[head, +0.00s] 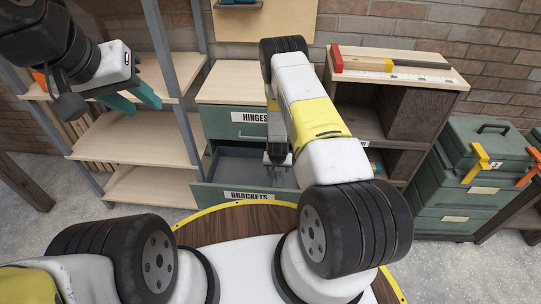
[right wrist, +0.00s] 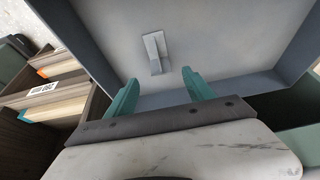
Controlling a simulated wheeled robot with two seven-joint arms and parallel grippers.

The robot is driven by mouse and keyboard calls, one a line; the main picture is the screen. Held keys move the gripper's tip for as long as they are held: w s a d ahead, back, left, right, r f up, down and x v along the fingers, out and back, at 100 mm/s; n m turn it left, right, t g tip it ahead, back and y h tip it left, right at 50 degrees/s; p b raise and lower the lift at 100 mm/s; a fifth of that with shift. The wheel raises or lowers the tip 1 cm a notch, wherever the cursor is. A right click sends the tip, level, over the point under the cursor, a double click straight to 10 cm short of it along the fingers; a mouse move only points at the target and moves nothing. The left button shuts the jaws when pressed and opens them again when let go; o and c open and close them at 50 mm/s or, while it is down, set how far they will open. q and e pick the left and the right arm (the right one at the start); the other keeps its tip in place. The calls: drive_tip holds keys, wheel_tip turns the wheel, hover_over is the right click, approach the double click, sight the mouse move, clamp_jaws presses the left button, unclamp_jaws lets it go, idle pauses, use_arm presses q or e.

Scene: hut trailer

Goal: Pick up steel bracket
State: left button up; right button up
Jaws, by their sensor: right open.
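The steel bracket (right wrist: 155,52) is a small grey angled piece lying on the floor of the open drawer (right wrist: 95,30). In the head view this drawer (head: 203,194) is the pulled-out lower one labelled BRACKETS. My right gripper (right wrist: 160,78) is open, its two teal fingers apart and empty, pointing towards the bracket, which lies just beyond and between the fingertips. In the head view my right gripper (head: 278,160) reaches down at the drawer, largely hidden by its own arm; I cannot make out the bracket there. My left gripper (head: 142,99) is open and empty, in front of the shelves.
A closed HINGES drawer (head: 226,122) is above. Wooden shelves (head: 135,135) stand left. A wooden cabinet (head: 436,70) with tools on top stands right, then green toolboxes (head: 481,150).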

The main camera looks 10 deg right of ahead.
sight(277, 176)
drive_tip(key=x, duration=0.8)
drive_tip(key=shift+s+f, duration=0.15)
drive_tip(key=shift+f, duration=0.25)
clamp_jaws()
